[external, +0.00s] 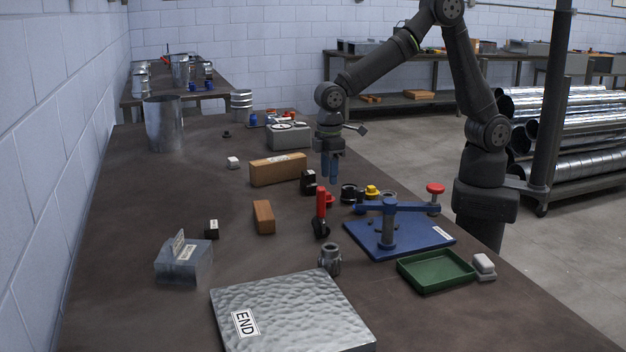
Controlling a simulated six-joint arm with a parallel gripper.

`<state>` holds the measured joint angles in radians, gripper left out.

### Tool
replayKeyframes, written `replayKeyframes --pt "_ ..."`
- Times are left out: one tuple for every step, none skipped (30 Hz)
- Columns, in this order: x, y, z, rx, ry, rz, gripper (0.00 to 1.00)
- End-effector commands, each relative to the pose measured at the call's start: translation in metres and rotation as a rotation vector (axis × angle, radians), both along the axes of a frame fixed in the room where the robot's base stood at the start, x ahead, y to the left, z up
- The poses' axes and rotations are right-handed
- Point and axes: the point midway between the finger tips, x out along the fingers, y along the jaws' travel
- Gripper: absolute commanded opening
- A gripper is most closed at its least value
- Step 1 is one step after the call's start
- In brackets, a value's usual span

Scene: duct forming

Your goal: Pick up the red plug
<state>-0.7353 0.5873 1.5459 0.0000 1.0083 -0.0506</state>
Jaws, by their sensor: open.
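A small red piece (330,199), which looks like the red plug, sits on the dark table beside a black block (309,182). It is partly hidden by an upright red-handled tool (321,212) in front of it. My gripper (330,179) points down above this area with its blue fingers open and empty. The fingertips appear just above the red piece in the picture; the exact height gap is hard to tell.
A yellow piece (372,191) and a black ring (349,193) stand close by on the right. A blue fixture (420,237) with a red knob (436,189), a green tray (437,284) and wooden blocks (264,217) surround the area. The table's left side has free room.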

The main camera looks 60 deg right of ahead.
Motion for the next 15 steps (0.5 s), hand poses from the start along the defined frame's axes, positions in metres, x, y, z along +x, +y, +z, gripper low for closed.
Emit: replayKeyframes --pt "0.0 0.0 -0.002 0.0 0.0 0.0 0.45" --pt "0.0 0.0 -0.004 -0.001 0.001 0.0 0.45" --pt "0.0 0.001 -0.008 -0.001 0.001 0.0 0.45" --pt "0.001 0.001 -0.011 -0.001 0.001 0.0 0.45" --pt "0.001 0.002 -0.015 -0.002 0.002 0.0 0.45" --pt "0.002 0.003 -0.021 -0.002 0.002 0.0 0.45" --pt "0.003 0.004 -0.026 -0.002 0.002 0.0 0.45" --pt "0.003 0.004 -0.03 -0.003 0.003 0.0 0.45" --pt "0.004 0.005 -0.036 -0.002 0.002 0.0 0.45" --pt "0.004 0.005 -0.04 -0.002 0.002 0.0 0.45" --pt "0.004 0.005 -0.044 -0.002 0.002 0.0 0.45" --pt "0.004 0.005 -0.048 -0.002 0.002 0.0 0.45" --pt "0.004 0.005 -0.05 -0.001 0.001 0.0 0.45" --pt "0.004 0.005 -0.052 -0.001 0.001 0.0 0.45" --pt "0.004 0.005 -0.053 -0.001 0.001 0.0 0.45"
